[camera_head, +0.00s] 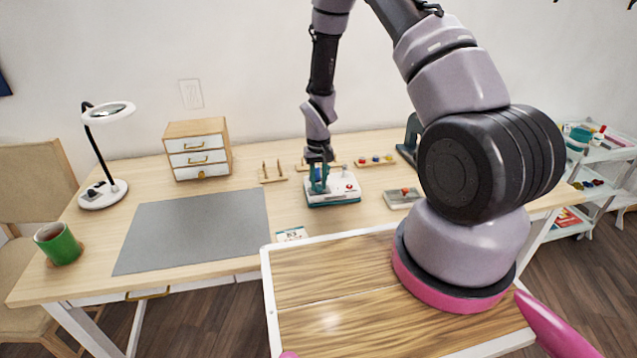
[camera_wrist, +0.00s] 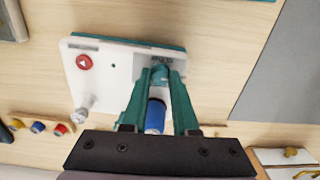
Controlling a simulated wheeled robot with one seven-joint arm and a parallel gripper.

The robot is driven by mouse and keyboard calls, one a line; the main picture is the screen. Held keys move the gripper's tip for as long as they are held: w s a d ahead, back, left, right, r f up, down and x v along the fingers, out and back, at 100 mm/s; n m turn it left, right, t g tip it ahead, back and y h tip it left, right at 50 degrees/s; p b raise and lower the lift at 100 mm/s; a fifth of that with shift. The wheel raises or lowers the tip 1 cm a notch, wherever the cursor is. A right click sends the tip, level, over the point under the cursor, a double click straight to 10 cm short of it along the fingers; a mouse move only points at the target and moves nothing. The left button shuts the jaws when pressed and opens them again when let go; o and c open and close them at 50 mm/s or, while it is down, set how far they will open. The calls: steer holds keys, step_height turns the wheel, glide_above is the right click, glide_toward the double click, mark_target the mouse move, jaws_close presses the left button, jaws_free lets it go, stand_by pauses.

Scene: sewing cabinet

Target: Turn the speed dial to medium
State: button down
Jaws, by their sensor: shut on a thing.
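The small white sewing machine (camera_head: 345,188) with a teal base stands on the table near the back middle. In the wrist view its white top (camera_wrist: 112,82) has a red button with a white triangle (camera_wrist: 84,62), a pale knob and a small label. The teal speed dial (camera_wrist: 160,74) sits below that label. My gripper (camera_head: 318,187) points down over the left part of the machine, its two teal fingers closed on the dial. A blue spool (camera_wrist: 155,116) shows between the fingers, nearer the wrist. The dial's setting cannot be read.
A wooden rack of coloured spools (camera_head: 375,161) and pegged stands (camera_head: 272,171) are behind the machine. A clear-lidded box (camera_head: 402,198) is to the right. A grey mat (camera_head: 195,228), a drawer cabinet (camera_head: 198,150), a lamp (camera_head: 103,192) and a green mug (camera_head: 58,244) are left.

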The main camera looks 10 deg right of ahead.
mark_target(319, 186)
stand_by(0.4)
steer(key=c, duration=0.7)
jaws_free()
step_height(319, 186, up, 11)
steer(key=shift+f, duration=0.1)
